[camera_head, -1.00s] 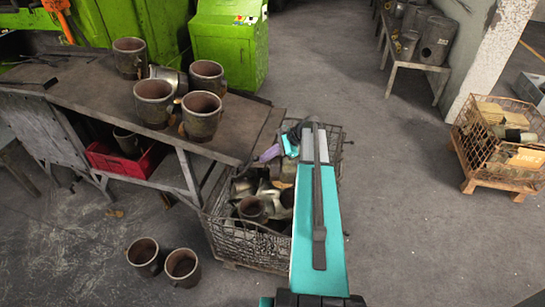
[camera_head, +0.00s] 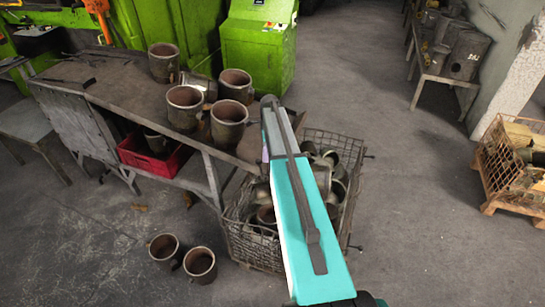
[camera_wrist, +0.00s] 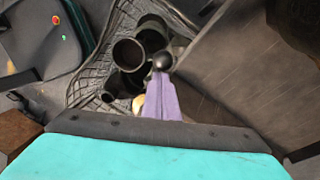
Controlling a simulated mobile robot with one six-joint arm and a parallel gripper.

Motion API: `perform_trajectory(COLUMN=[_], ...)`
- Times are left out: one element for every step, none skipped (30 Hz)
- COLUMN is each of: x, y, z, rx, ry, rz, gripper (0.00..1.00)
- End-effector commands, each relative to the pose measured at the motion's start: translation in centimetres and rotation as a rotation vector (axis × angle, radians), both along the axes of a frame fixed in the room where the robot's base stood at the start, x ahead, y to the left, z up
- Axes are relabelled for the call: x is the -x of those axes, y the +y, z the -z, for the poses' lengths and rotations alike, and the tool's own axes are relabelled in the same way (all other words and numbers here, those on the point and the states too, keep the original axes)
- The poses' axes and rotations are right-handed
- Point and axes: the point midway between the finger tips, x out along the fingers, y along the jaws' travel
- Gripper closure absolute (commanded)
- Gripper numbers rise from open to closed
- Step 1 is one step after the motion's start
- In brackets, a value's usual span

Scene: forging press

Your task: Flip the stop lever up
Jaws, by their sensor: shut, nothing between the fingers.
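I cannot make out the stop lever in either view. The green press frame (camera_head: 155,30) and a green cabinet (camera_head: 258,50) with labels along its top stand at the back. My gripper (camera_wrist: 161,85) shows in the wrist view as purple fingers, closed together with nothing held. A dark round shape shows at their tips; I cannot tell what it is. Below the fingers lies a wire basket with metal cups. In the head view my arm hides most of the gripper; it is over the gap between the workbench and the basket.
A workbench (camera_head: 110,82) with several metal mugs stands at the left, a red crate (camera_head: 152,165) under it. The wire basket (camera_head: 255,245) stands beside it. Two mugs (camera_head: 182,258) are on the floor. Another wire crate (camera_head: 500,165) stands at the right. The floor between is clear.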

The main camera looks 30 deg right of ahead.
Motion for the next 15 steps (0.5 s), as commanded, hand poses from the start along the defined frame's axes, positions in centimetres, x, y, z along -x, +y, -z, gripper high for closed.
perform_trajectory(x=[-0.8, -1.0, -1.1, -1.3, -1.5, -1.9, -2.2, -2.5, -3.0, -3.3, -3.6, -4.0, -4.3, -4.6, -5.0], y=[0.6, 0.7, 0.9, 1.1, 1.3, 1.5, 1.8, 2.0, 2.3, 2.5, 2.7, 3.0, 3.3, 3.5, 3.8], z=[0.1, 0.1, 0.1, 0.1, 0.2, 0.2, 0.3, 0.4, 0.5, 0.6, 0.7, 0.8, 0.9, 1.0, 1.2], rx=[0.012, 0.02, 0.016, 0.015, 0.016, 0.015, 0.015, 0.015, 0.015, 0.014, 0.014, 0.014, 0.014, 0.014, 0.014], ry=[0.022, 0.032, 0.028, 0.028, 0.027, 0.026, 0.026, 0.026, 0.025, 0.025, 0.025, 0.025, 0.025, 0.025, 0.025], rz=[-0.005, -0.004, -0.003, -0.003, -0.003, -0.004, -0.004, -0.004, -0.003, -0.003, -0.004, -0.004, -0.004, -0.004, -0.003], gripper=[1.0, 1.0, 1.0, 1.0, 1.0, 1.0, 1.0, 1.0, 1.0, 1.0, 1.0, 1.0, 1.0, 1.0, 1.0])
